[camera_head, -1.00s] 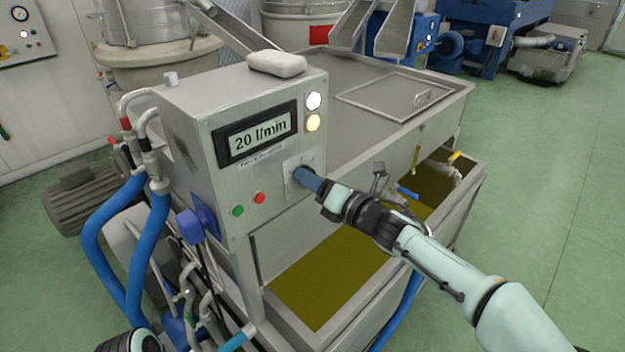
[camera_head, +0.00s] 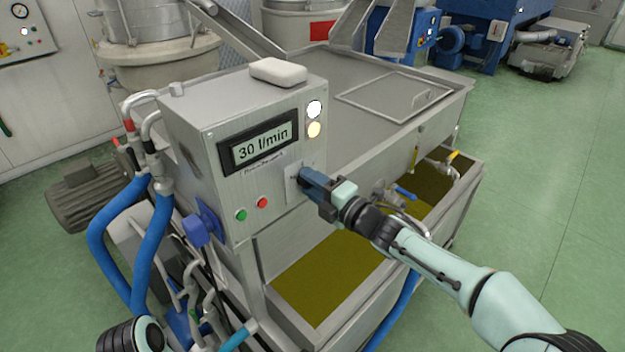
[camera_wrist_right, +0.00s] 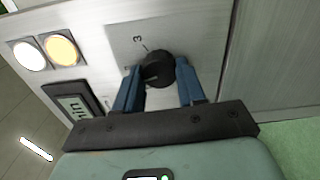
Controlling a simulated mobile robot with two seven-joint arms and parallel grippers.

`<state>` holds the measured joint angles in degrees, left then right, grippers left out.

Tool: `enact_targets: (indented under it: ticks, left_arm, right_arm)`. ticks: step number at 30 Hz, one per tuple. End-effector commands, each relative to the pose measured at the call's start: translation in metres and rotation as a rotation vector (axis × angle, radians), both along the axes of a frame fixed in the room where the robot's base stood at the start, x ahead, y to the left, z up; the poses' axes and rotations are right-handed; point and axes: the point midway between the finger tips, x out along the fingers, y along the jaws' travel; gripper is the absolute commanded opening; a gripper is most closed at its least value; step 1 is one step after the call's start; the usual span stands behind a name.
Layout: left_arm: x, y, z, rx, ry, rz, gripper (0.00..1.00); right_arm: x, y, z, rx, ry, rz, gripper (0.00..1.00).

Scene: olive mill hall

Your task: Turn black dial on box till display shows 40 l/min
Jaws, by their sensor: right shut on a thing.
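The grey metal box (camera_head: 200,150) carries a display (camera_head: 258,147) that reads 30 l/min. The black dial (camera_wrist_right: 158,69) sits on a plate on the box's front; in the head view my gripper mostly hides it. My right gripper (camera_head: 308,180) is at the dial, and in the right wrist view its blue fingers (camera_wrist_right: 159,88) stand on both sides of the dial, shut on it. A numeral 3 shows on the plate beside the dial. Part of my left arm shows at the bottom left edge of the head view, but its gripper is out of sight.
A green button (camera_head: 241,215) and a red button (camera_head: 262,202) sit left of the dial. White and yellow lamps (camera_head: 314,129) are above it. A pale soap-like block (camera_head: 278,72) lies on the box. Blue hoses (camera_head: 107,245) hang at the left. An open tank (camera_head: 330,275) lies below my right arm.

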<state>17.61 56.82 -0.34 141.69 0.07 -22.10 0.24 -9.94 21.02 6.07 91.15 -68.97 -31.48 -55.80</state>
Motion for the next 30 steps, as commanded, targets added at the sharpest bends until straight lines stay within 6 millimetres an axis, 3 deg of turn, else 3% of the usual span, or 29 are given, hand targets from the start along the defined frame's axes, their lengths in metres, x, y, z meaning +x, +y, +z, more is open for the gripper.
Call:
enact_targets:
  ticks: [12,30]
  left_arm:
    - [0.005,0.0,0.013,0.0,-0.006,0.0,0.0]
    - [0.005,0.0,0.015,0.0,-0.006,0.0,0.0]
  right_arm:
    - [0.0,-0.001,0.001,0.157,0.158,-0.001,0.09]
    - [0.0,0.0,0.0,0.186,0.187,-0.001,0.09]
